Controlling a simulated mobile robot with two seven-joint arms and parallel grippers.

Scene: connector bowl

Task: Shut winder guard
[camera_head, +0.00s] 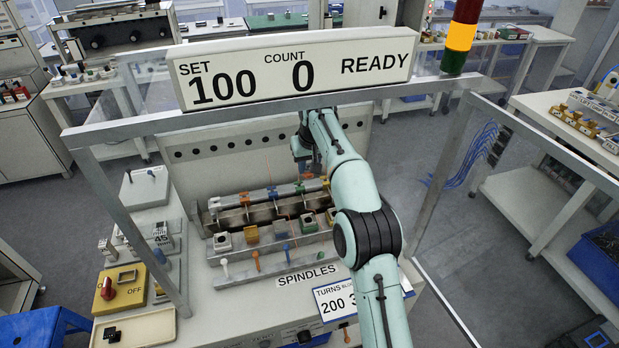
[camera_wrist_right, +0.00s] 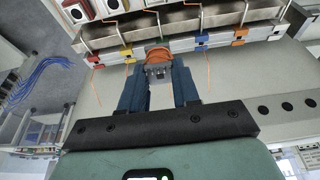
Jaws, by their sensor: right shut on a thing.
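The winder's grey metal guard frame (camera_head: 235,120) stands around the machine, with clear panels at its sides. I cannot tell from this view whether the guard is open or shut. My right arm reaches past the frame's top bar, and my right gripper (camera_head: 304,152) is behind the spindle rows. In the right wrist view its dark blue fingers (camera_wrist_right: 158,82) are shut on a small grey piece with a copper-orange winding (camera_wrist_right: 159,56). This piece is close to the rail with coloured clips; whether it touches the rail is unclear. My left gripper is out of view.
The display sign (camera_head: 295,68) reads SET 100, COUNT 0, READY. A signal tower (camera_head: 461,37) glows amber. Several bobbins sit on the spindle block (camera_head: 268,236). A yellow OFF switch box (camera_head: 120,288) and a beige tray (camera_head: 140,328) are at the left.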

